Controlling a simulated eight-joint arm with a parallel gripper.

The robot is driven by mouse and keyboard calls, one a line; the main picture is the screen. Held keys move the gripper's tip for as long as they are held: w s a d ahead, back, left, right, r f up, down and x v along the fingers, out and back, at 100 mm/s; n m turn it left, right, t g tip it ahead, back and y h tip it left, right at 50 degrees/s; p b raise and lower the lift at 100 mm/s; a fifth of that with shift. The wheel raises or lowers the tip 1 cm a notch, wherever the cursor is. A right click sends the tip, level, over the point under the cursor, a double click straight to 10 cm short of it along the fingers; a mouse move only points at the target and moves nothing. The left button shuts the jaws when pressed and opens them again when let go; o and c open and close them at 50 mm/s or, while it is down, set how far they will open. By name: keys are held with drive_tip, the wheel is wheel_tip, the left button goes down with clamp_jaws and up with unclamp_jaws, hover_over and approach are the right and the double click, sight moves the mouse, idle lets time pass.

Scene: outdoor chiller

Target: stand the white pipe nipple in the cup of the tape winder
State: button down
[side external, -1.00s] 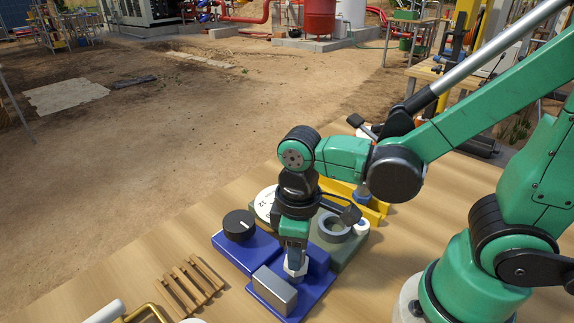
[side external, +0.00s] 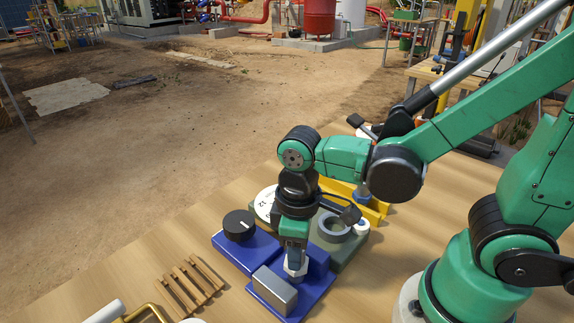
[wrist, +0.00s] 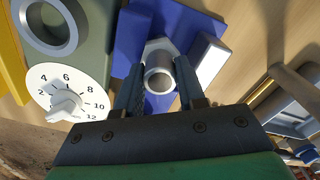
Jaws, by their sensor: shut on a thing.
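The white pipe nipple (wrist: 160,79) shows in the wrist view as a round open tube with a wider hexagonal part beyond it. My gripper (wrist: 159,82) is shut on it, one finger at each side. In the side view the nipple (side external: 295,268) is upright below my gripper (side external: 296,257), over the front part of the blue tape winder (side external: 254,252). The winder has a black knob (side external: 239,225) and a grey metal block (side external: 275,291). Its cup is hidden under the nipple, so I cannot tell how deep the nipple sits.
A grey-green unit with a white numbered dial (wrist: 67,91) and a grey ring (wrist: 51,25) stands close beside the winder. A yellow piece (side external: 372,212) is behind it. A slatted wooden rack (side external: 190,286) and a white tube (side external: 104,312) lie at the left. Bare tabletop lies in front.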

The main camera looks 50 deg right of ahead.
drive_tip(key=shift+r, duration=3.5)
drive_tip(key=c, duration=1.1)
unclamp_jaws()
clamp_jaws()
